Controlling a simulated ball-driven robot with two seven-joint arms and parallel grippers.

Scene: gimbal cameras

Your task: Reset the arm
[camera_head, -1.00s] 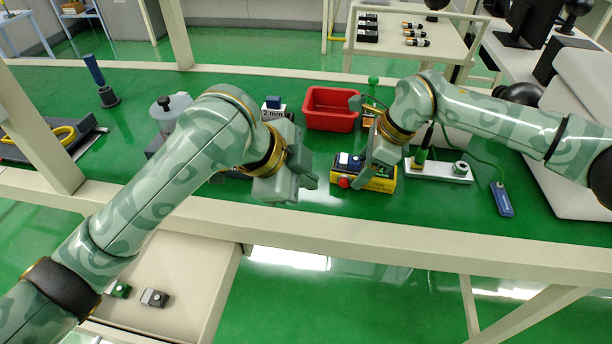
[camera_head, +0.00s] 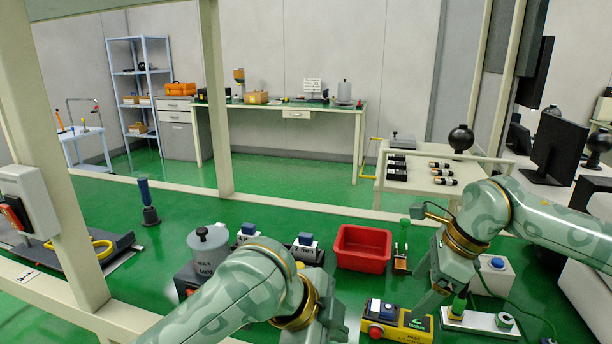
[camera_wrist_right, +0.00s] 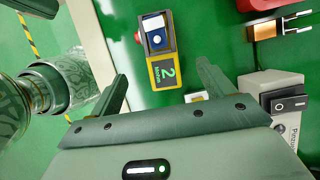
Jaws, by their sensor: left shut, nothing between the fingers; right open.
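My left gripper (camera_head: 335,328) is shut and empty, low in the head view, left of a yellow-and-black box (camera_head: 405,328). My right gripper (camera_head: 425,295) is open and appears just above that box. In the right wrist view the two fingers of my right gripper (camera_wrist_right: 162,72) stand apart. The yellow-and-black box (camera_wrist_right: 165,68), marked "2", shows in the gap between them, with a blue-topped piece (camera_wrist_right: 155,40) on it. Nothing is seen gripped. Both arms reach over the green bench top (camera_head: 180,238).
A red bin (camera_head: 362,248) stands behind the box. A white block with a dark switch (camera_wrist_right: 290,103) is close to the right finger. A lidded grey container (camera_head: 208,250) stands behind the left arm. A bench post (camera_head: 60,180) rises at left.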

